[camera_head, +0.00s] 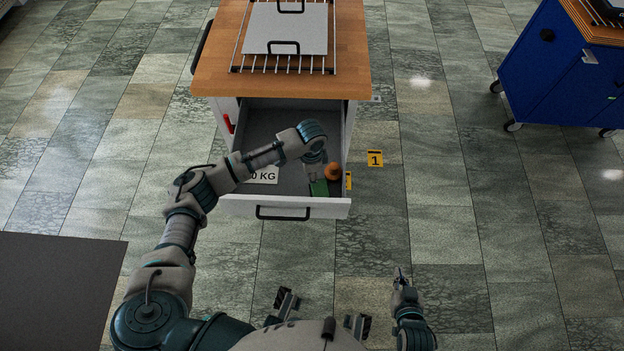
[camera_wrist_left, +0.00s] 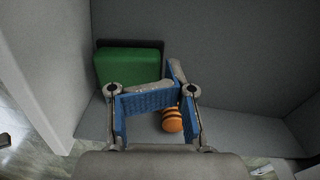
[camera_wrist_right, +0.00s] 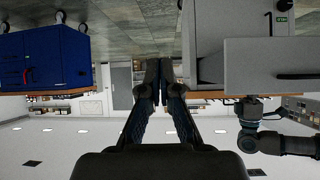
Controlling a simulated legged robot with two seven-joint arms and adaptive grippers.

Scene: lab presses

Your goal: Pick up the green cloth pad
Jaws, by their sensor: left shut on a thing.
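The green cloth pad (camera_head: 319,188) is in the open drawer (camera_head: 235,207), near its front right. In the left wrist view the pad (camera_wrist_left: 128,65) is a green block with a dark edge behind it. My left gripper (camera_head: 316,172) reaches down into the drawer at the pad. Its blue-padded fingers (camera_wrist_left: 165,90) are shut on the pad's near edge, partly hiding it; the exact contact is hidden. My right gripper (camera_head: 400,275) is over the floor away from the drawer; in its wrist view its fingers (camera_wrist_right: 157,75) meet, with nothing seen between them.
The wooden top (camera_head: 215,75) overhangs the drawer's back. A blue cabinet (camera_head: 560,75) stands at right.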

